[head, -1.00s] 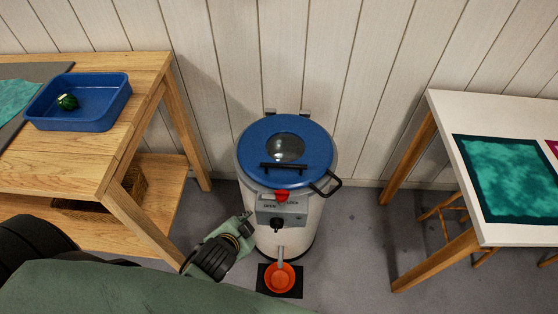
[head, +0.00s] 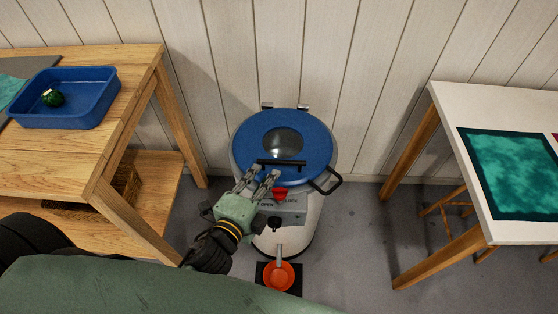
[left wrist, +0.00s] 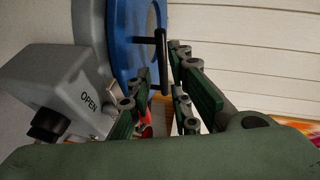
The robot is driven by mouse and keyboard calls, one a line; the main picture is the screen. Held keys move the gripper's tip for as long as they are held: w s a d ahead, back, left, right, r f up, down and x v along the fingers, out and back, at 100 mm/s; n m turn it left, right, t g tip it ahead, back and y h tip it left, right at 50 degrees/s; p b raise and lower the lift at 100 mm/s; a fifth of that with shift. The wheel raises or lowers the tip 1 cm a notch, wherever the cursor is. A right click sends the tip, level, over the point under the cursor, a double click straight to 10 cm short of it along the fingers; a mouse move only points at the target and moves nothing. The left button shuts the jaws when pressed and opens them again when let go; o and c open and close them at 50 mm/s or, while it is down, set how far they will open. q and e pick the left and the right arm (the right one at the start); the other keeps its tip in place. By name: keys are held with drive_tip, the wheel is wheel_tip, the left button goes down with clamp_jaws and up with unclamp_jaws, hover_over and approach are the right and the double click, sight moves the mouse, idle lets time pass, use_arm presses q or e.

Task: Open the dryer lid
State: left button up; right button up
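The dryer (head: 301,230) is a white drum standing on the floor by the wall. Its blue lid (head: 313,135) with a round window lies shut on top. A black bar handle (head: 283,163) sits at the lid's front. A red latch (head: 280,194) is below it, over a grey control box (head: 288,218) marked OPEN and LOCK. My left gripper (head: 261,178) is open and empty at the lid's front left, just short of the handle. In the left wrist view, the handle (left wrist: 164,62) shows beyond the fingers (left wrist: 165,90). My right gripper is not in view.
An orange bowl (head: 278,275) stands on a black mat under the spout. A wooden table (head: 120,150) with a blue tray (head: 90,115) is at left. A white table (head: 455,110) with a teal cloth (head: 508,175) is at right. Floor beside the dryer is clear.

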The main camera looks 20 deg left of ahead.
sight(279, 163)
use_arm(q)
drive_tip(key=shift+d+m+h, duration=0.3)
drive_tip(key=shift+w+d+r, duration=0.1)
drive_tip(key=shift+w, duration=0.15)
drive_tip(key=x, duration=0.7)
drive_tip(key=shift+w, duration=0.15)
clamp_jaws()
